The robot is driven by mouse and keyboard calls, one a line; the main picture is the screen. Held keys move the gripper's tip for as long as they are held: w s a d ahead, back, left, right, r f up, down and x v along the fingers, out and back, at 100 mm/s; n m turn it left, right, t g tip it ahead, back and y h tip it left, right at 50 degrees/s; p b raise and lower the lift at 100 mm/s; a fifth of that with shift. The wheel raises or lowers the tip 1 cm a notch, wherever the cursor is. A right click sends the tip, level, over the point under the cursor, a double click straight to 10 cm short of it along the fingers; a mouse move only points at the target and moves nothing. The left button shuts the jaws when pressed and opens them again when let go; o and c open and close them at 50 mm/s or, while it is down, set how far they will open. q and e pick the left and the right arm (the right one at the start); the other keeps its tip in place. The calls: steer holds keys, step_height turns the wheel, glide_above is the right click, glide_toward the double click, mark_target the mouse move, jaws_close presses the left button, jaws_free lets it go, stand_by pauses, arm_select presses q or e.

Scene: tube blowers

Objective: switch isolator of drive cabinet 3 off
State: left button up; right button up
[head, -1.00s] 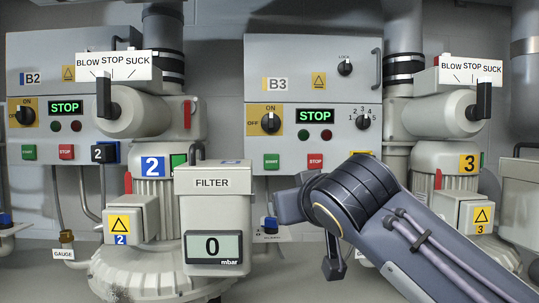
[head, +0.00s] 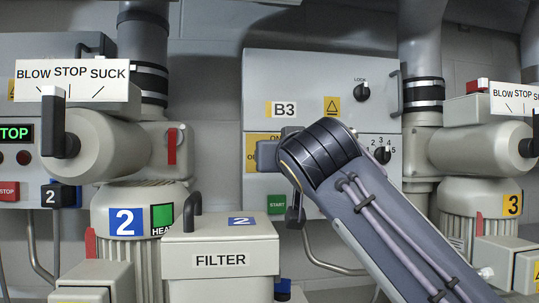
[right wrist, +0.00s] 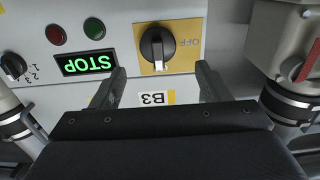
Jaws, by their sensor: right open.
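Drive cabinet 3 is the grey box marked B3 (head: 285,110). Its isolator, a black rotary knob (right wrist: 157,45) on a yellow plate (right wrist: 187,52), shows upside down in the right wrist view. The knob's grip stands vertical, not toward the OFF lettering at its side. In the head view my right arm hides the knob, and only part of the yellow plate (head: 249,150) shows. My right gripper (right wrist: 163,82) is open and empty, its fingers spread below the knob in the wrist picture, apart from it. My left gripper is not in view.
A lit STOP display (right wrist: 87,63) and a selector knob (right wrist: 13,66) sit beside the isolator. The filter box (head: 221,262) and blower 2 (head: 125,222) stand at the left. Blower 3 (head: 512,205) and its pipe (head: 424,95) stand at the right.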

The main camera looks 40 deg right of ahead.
steer(key=p+x, duration=0.1)
steer(key=x, duration=0.5)
steer(key=shift+d+p, duration=0.2)
steer(key=shift+p, duration=0.1)
steer(key=c, duration=1)
